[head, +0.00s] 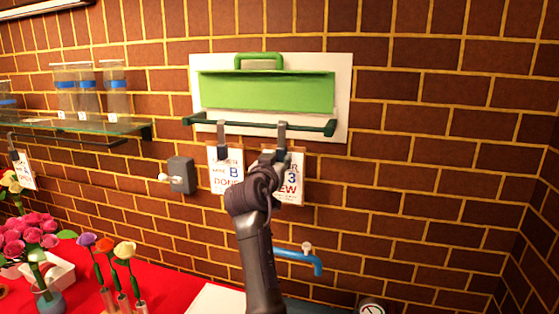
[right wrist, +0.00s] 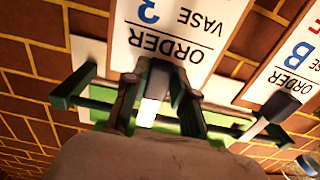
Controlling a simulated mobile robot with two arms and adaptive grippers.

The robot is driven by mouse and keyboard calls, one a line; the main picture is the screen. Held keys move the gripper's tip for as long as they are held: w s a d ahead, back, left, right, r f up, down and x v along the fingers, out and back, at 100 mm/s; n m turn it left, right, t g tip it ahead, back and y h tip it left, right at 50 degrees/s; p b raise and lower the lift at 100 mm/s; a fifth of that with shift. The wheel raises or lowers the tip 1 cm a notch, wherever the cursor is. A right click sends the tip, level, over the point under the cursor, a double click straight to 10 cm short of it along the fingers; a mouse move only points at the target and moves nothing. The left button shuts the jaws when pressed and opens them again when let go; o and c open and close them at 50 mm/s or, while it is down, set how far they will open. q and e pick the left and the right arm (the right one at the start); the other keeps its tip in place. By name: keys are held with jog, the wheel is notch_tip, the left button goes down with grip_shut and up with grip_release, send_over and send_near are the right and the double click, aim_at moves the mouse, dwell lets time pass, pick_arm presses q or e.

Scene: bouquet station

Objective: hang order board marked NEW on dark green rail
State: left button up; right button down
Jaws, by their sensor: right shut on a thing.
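The order board marked NEW (head: 291,190) is a white card with a dark hook (head: 281,136) at its top. It is upright below the dark green rail (head: 252,127), right of the middle. The hook's top is at rail height; whether it rests over the rail I cannot tell. My right gripper (head: 272,160) is shut on this hook and hides part of the card. In the right wrist view the fingers (right wrist: 155,95) close around the hook, and the card (right wrist: 178,30) reads ORDER, VASE 3, upside down. My left gripper is not in view.
A second board (head: 225,172), marked B and DONE, hangs from the rail just left. A light green panel (head: 268,93) is above the rail. A grey wall box (head: 181,174) is left, and a blue pipe with a tap (head: 300,257) is below. Flowers (head: 30,235) stand on the red table.

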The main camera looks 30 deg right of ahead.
dwell(0.3)
jog(key=c, duration=0.9)
grip_release()
jog(key=shift+o, duration=0.2)
jog(key=shift+f, duration=0.1)
jog(key=v, duration=0.7)
jog(key=shift+s+a, duration=0.2)
